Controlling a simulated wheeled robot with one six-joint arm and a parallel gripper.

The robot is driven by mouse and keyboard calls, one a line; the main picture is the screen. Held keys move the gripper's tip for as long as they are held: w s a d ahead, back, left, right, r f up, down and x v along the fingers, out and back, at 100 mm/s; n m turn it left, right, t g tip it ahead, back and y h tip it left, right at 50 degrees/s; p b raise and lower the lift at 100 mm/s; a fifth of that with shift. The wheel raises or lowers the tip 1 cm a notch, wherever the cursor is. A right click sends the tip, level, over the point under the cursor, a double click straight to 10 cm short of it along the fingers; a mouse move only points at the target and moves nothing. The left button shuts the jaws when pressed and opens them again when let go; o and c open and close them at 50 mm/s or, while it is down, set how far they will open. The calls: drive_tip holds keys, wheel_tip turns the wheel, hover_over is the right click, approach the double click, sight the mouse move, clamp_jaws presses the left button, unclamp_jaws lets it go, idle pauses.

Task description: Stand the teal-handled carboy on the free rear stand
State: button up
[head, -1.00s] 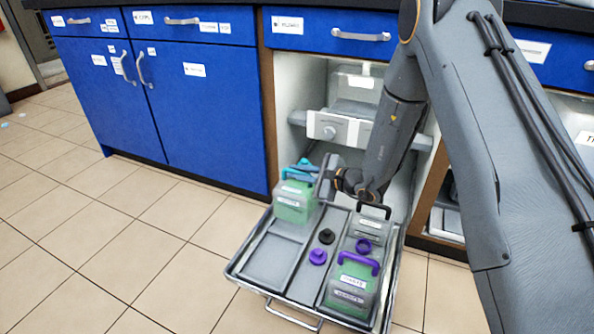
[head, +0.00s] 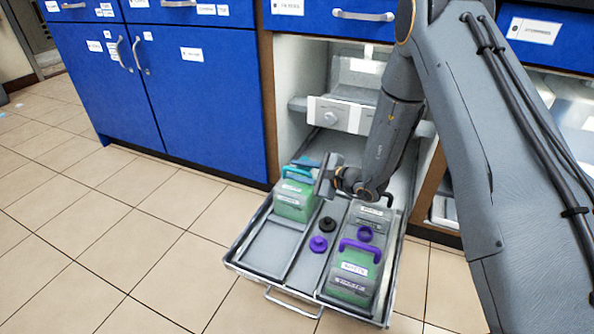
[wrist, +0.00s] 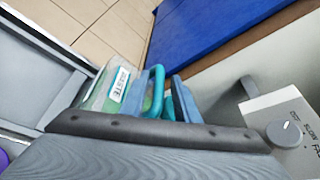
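The teal-handled carboy (head: 293,201), pale green with white labels, is at the rear left of the pulled-out tray (head: 235,264). I cannot tell whether its base touches the tray. My gripper (head: 311,172) reaches from the right to its teal handle and appears shut on it. The left front bay (head: 268,247) of the tray is empty. The stand under the carboy is hidden.
A purple-handled carboy (head: 352,271) stands front right, with a black-handled one (head: 374,221) behind it. A pump with a dial (head: 334,116) sits behind.

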drive_tip(key=shift+r, duration=0.1)
drive_tip(key=p+v, duration=0.5)
drive_tip(key=v, duration=0.7)
drive_tip(key=s+a+r+n+g+h, duration=0.1)
drive_tip(key=s+a+r+n+g, duration=0.6)
drive_tip(key=s, duration=0.4)
drive_tip(key=s+a+r+n+g, duration=0.45)
drive_tip(key=s+a+r, duration=0.4)
drive_tip(key=s, duration=0.35)
drive_tip(key=s+d+r+n+t+h, duration=0.1)
drive_tip(key=s+d+r+n+h, duration=0.2)
drive_tip(key=s+n, duration=0.3)
drive_tip(key=s+d+r+n+t+h, duration=0.2)
drive_tip(key=s+d+r+n+h, duration=0.2)
drive_tip(key=s, duration=0.5)
drive_tip(key=shift+s+d+r+n+h, duration=0.25)
drive_tip(key=shift+s+d+n+h, duration=0.1)
drive_tip(key=shift+d+n+h, duration=0.65)
drive_tip(key=shift+a+r+p, duration=0.1)
drive_tip(key=shift+r+p, duration=0.3)
drive_tip(key=shift+r, duration=0.25)
